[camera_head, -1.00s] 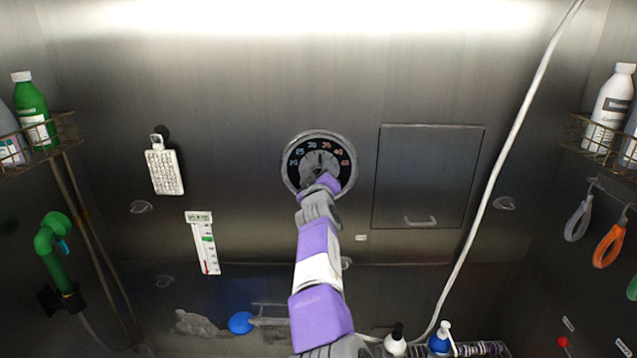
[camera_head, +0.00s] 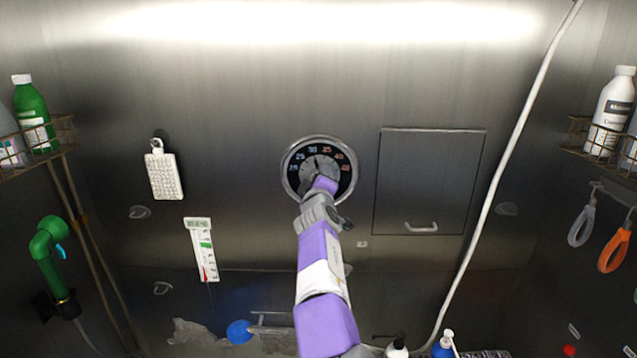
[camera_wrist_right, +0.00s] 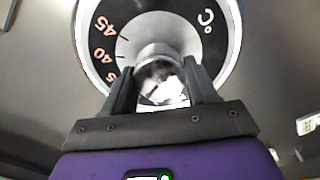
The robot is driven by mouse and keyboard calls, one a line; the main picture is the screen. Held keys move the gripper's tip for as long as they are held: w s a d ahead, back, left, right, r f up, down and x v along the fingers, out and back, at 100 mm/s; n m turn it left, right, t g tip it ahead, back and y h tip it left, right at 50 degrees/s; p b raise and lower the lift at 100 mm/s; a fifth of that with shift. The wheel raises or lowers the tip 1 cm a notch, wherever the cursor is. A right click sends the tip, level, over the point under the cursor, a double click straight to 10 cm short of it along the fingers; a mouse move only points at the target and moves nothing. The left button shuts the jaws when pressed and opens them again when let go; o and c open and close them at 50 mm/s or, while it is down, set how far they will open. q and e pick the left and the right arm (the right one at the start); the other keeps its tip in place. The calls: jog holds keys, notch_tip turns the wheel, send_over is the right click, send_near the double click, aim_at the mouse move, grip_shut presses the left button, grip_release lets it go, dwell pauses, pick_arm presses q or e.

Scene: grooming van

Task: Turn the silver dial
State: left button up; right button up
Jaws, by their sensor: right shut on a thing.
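The silver dial (camera_head: 322,163) is on the back metal wall, a round knob inside a black ring with orange and pale numbers. It also shows in the right wrist view (camera_wrist_right: 157,48). My right gripper (camera_wrist_right: 164,82) is shut on the dial's knob, one finger on each side. In the head view my right gripper (camera_head: 318,182) and wrist cover the lower part of the dial. The numbers 25 to 40 show around its upper half. My left gripper is not in view.
A closed panel with a handle (camera_head: 421,228) is right of the dial. A white hose (camera_head: 497,180) hangs further right. A white brush-like pad (camera_head: 164,176) and a thermometer strip (camera_head: 203,248) hang at left.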

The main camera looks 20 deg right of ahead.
jog(key=shift+r, duration=0.2)
jog(key=o, duration=1)
jog(key=shift+f, duration=0.1)
jog(key=shift+o, duration=0.2)
jog(key=b+v, duration=0.4)
jog(key=v, duration=0.3)
jog(key=shift+s, duration=0.3)
